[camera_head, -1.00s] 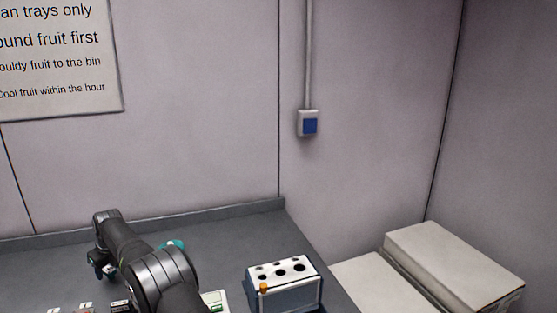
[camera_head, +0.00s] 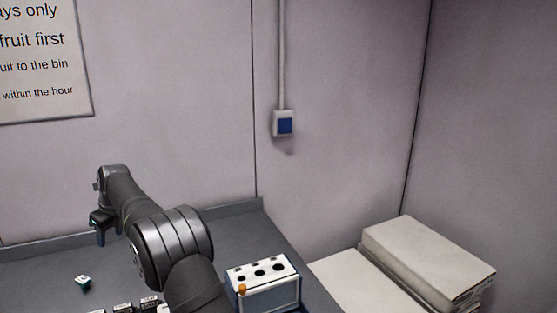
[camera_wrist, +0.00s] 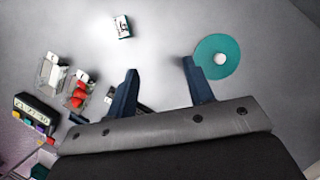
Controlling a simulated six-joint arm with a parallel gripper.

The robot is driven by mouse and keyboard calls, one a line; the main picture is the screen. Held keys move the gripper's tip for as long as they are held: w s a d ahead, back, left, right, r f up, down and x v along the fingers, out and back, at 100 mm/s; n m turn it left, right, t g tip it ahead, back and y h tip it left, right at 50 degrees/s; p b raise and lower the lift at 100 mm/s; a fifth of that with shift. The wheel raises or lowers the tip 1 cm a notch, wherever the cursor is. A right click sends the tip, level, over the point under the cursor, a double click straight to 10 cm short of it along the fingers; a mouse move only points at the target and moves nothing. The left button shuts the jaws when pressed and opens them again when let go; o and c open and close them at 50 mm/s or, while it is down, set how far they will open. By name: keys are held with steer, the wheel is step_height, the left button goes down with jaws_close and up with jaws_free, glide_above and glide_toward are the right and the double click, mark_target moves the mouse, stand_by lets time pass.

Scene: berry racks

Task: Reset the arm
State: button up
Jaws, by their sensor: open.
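My gripper (camera_wrist: 158,85) is open and empty in the wrist view, its two dark blue fingers spread apart above the grey bench. In the head view my gripper (camera_head: 103,228) hangs over the back left of the bench, and my arm runs up from the bottom edge to it. No object lies between the fingers.
A teal disc (camera_wrist: 209,69) with a white knob lies by the right finger in the wrist view. A small box (camera_wrist: 122,27), clear containers with red fruit (camera_wrist: 79,92) and a dark display (camera_wrist: 38,116) lie left. A white-topped block with holes (camera_head: 262,284) stands right of my arm.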

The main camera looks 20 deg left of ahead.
steer(key=w+d+r+n+g, duration=0.1)
steer(key=w+d+n, duration=0.2)
steer(key=w+d, duration=1.1)
steer(key=w+d+r+n+g, duration=0.1)
steer(key=w+d+r+n, duration=0.1)
steer(key=w+d, duration=1.2)
steer(key=shift+w+d+r+n+h, duration=0.15)
steer(key=shift+d+n+h, duration=0.2)
steer(key=shift+d, duration=2.85)
